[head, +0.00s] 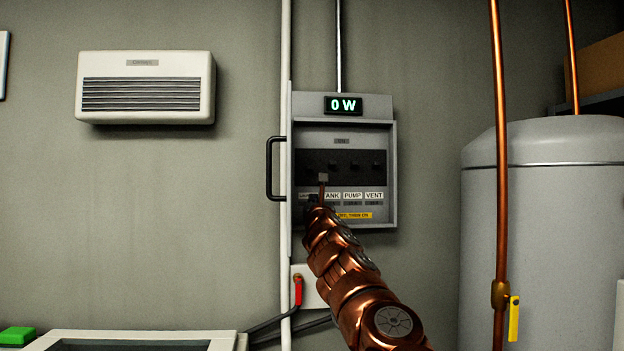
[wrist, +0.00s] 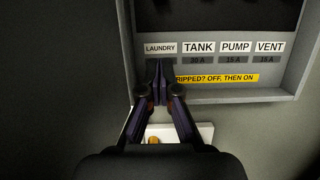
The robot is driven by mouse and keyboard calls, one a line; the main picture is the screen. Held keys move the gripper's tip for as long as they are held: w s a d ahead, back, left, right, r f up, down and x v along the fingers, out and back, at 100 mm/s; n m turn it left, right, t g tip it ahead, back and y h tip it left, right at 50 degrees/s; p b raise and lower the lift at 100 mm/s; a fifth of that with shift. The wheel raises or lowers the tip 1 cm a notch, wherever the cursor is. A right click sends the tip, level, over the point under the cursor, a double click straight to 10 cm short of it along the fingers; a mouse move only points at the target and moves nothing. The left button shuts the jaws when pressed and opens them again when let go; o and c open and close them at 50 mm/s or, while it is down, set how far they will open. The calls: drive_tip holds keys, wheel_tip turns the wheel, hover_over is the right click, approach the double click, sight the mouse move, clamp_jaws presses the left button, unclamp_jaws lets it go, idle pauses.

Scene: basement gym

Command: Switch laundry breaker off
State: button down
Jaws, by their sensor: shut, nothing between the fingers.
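The grey breaker box (head: 391,185) hangs open on the wall. A dark strip (head: 346,153) inside it carries a row of small black switches. The LAUNDRY label (wrist: 160,48) is the leftmost of the labels under the strip. My gripper (wrist: 160,66) is shut and empty, its fingertips just below or over the lower edge of that label; I cannot tell whether they touch the panel. In the head view my gripper (head: 313,199) is a dark shape at the box's lower left. The laundry switch's position cannot be made out in either view.
A display (head: 344,105) above the box reads 0 W. A black handle (head: 270,168) sticks out at its left. A copper pipe (head: 501,150) and a grey tank (head: 542,220) stand to the right. A yellow label (wrist: 225,79) runs below the labels.

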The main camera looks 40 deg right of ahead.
sight(309, 167)
drive_tip(key=shift+w, duration=0.1)
drive_tip(key=shift+p+x, duration=4.9)
drive_tip(key=shift+p, duration=1.1)
drive_tip(key=shift+d+r, duration=0.1)
drive_tip(key=shift+r, duration=0.1)
wheel_tip(309, 167, up, 3)
drive_tip(key=shift+r+p, duration=0.2)
drive_tip(key=shift+p, duration=1)
drive_tip(key=shift+r, duration=0.2)
